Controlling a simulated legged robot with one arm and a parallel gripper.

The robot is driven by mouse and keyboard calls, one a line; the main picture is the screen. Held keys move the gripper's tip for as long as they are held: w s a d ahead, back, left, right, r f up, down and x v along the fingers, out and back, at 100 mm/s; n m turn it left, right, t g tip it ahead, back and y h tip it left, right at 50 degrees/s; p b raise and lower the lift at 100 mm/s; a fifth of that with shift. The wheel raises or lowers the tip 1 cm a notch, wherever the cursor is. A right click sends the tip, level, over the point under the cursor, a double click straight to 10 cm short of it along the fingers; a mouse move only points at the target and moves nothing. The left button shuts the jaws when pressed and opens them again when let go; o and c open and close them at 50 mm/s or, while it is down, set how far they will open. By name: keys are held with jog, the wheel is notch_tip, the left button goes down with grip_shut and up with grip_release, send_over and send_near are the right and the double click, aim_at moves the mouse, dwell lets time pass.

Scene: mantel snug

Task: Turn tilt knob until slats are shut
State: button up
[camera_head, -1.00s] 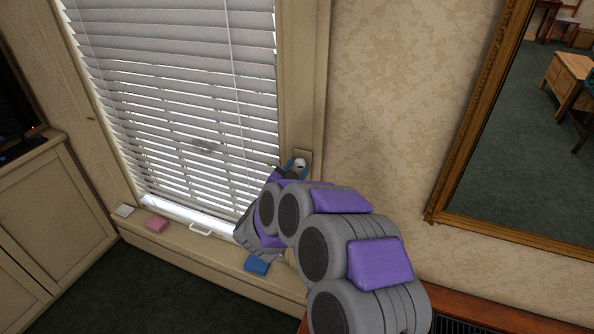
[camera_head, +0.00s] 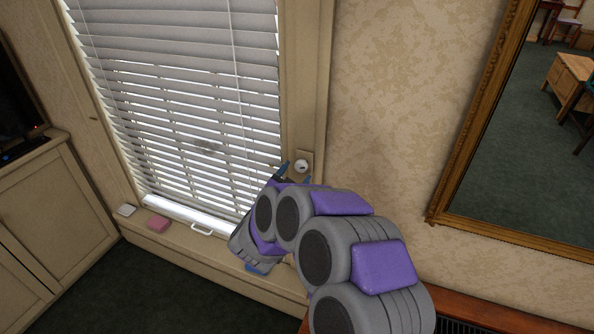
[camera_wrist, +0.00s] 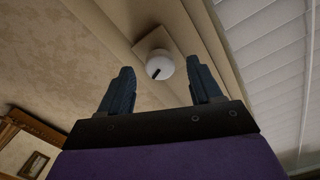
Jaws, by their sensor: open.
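The tilt knob (camera_head: 301,166) is a white round knob on a beige plate on the right side of the window frame. In the wrist view the knob (camera_wrist: 159,65) has a dark mark on its face and shows beyond and between the fingertips. My gripper (camera_head: 296,173) is open and empty just below the knob, apart from it; its two blue-grey fingers also show in the wrist view (camera_wrist: 163,78). The white slats (camera_head: 190,90) of the blind are tilted, with bright gaps between many of them, mostly in the lower part.
On the sill lie a white block (camera_head: 126,210), a pink block (camera_head: 158,224) and a blue block (camera_head: 258,269), partly hidden by my arm. A white handle (camera_head: 202,229) is on the sill's edge. A gilt-framed mirror (camera_head: 440,190) hangs at the right.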

jog(key=p+v, duration=0.2)
jog(key=v, duration=1.2)
jog(key=shift+s+a+f, duration=0.2)
jog(key=shift+s+a, duration=0.1)
jog(key=shift+w, duration=0.1)
jog(key=w+a+r+n+g+y, duration=0.25)
jog(key=a+r+y, duration=0.2)
jog(key=y, duration=0.45)
jog(key=s+a+r+n+g+y, duration=0.1)
jog(key=s+r+n+g+y, duration=0.1)
jog(key=s+n+g+y, duration=0.25)
jog(key=s+d+f+n+g+h, duration=0.1)
jog(key=s+d+g+h, duration=0.2)
jog(key=s+d, duration=1)
jog(key=s+d+f+n+g+h, duration=0.1)
jog(key=s+d+f+g+h, duration=0.1)
jog(key=s+d+g, duration=0.6)
jog(key=s+d+h, duration=0.1)
jog(key=s+d, duration=0.1)
jog(key=s, duration=0.4)
jog(key=s+d, duration=0.3)
jog(key=s, duration=0.3)
jog(key=shift+s+d+n+h, duration=0.3)
jog(key=shift+s+h, duration=0.05)
